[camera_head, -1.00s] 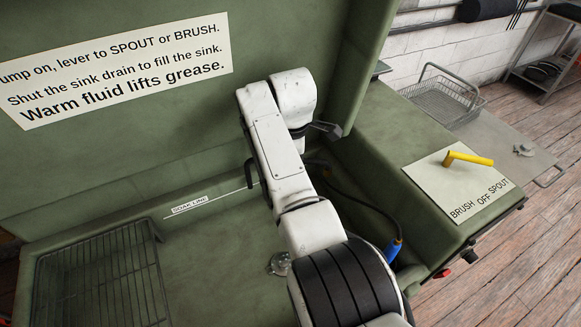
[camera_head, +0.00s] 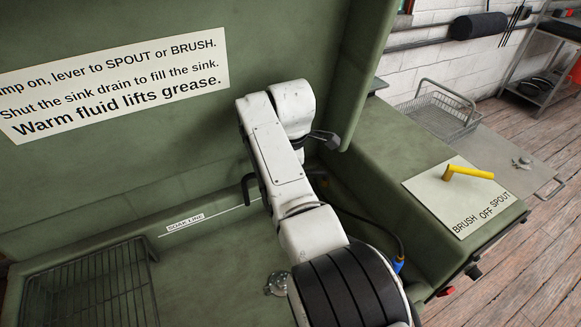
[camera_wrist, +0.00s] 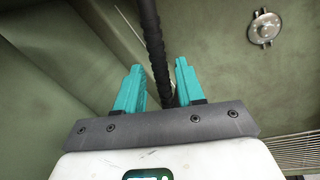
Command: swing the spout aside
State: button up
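The black spout (camera_wrist: 152,40) runs down the wrist view between the two teal fingers of my open gripper (camera_wrist: 158,82). Gaps show between it and the fingers, and I cannot tell whether it touches either one. In the head view, a dark bent end of what seems to be the spout (camera_head: 247,188) shows just left of my white arm, above the sink. My arm hides most of the spout there, and my fingers are hidden too.
The green sink has a round metal drain (camera_head: 276,284), also in the wrist view (camera_wrist: 264,27), and a wire rack (camera_head: 90,290) at left. A yellow lever (camera_head: 468,172) on a BRUSH/OFF/SPOUT plate (camera_head: 428,190) and a blue-ended hose (camera_head: 398,265) are at right.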

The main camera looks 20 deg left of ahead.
jog(key=r, duration=0.3)
jog(key=s+r, duration=0.1)
jog(key=r, duration=0.3)
jog(key=s+r, duration=0.1)
jog(key=r, duration=0.2)
jog(key=shift+d+r, duration=0.25)
jog(key=shift+d, duration=0.15)
jog(key=shift+r, duration=0.1)
